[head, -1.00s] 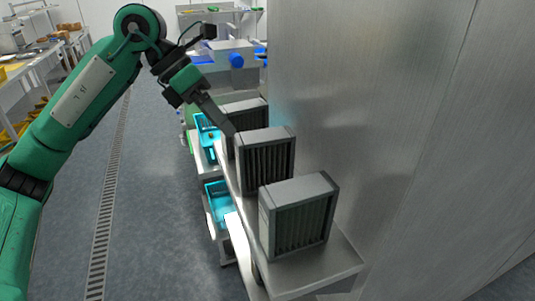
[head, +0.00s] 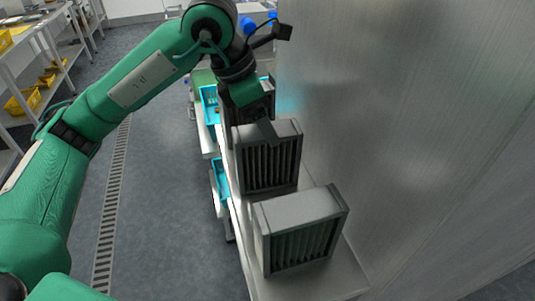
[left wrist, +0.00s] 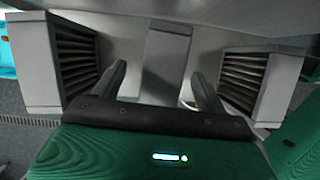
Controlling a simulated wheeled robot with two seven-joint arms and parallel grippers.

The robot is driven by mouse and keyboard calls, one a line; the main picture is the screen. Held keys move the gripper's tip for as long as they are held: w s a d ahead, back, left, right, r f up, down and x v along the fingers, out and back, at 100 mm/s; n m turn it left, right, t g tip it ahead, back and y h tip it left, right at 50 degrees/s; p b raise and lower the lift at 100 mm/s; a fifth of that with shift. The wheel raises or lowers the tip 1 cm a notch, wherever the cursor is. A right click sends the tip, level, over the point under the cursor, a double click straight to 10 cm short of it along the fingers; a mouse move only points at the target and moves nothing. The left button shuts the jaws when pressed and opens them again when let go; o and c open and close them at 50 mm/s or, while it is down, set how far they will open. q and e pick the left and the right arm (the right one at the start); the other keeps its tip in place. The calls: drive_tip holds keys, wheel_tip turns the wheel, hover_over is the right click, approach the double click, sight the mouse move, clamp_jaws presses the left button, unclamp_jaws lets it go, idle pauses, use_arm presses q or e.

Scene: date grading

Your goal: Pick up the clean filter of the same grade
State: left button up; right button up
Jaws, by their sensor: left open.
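Three grey box-shaped filters with dark pleated faces stand in a row on a narrow metal shelf (head: 345,278). The near filter (head: 300,213) is fully in view. The middle filter (head: 268,168) stands behind it, and the far filter (head: 265,103) is mostly hidden by my left arm. My left gripper (head: 266,132) is open and empty, its fingers pointing down by the top of the middle filter. In the left wrist view, one filter (left wrist: 40,65) is left of the open fingers (left wrist: 162,88) and another (left wrist: 275,85) is right. A grey slab (left wrist: 167,65) shows between them. Grade markings are not readable.
A tall metal wall (head: 400,110) stands close along the right of the shelf. Cyan trays (head: 221,182) sit at its left. The floor (head: 165,200) at left is open, with a drain strip (head: 110,210). Racks with yellow bins (head: 22,102) stand far left.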

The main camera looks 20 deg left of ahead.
sight(267, 158)
use_arm(q)
drive_tip(key=shift+s+d+f+p, duration=0.1)
drive_tip(key=shift+s+f+p, duration=0.1)
drive_tip(key=shift+f+p, duration=0.25)
drive_tip(key=x, duration=0.4)
drive_tip(key=shift+s+f+p, duration=0.1)
drive_tip(key=shift+f+p, duration=0.3)
use_arm(e)
drive_tip(key=shift+w+a+r, duration=0.1)
drive_tip(key=shift+w+r, duration=0.75)
drive_tip(key=shift+r, duration=0.05)
use_arm(q)
drive_tip(key=shift+f+b, duration=0.15)
drive_tip(key=shift+b, duration=0.2)
use_arm(e)
drive_tip(key=shift+f, duration=0.35)
drive_tip(key=shift+s, duration=0.1)
use_arm(q)
drive_tip(key=c, duration=1.2)
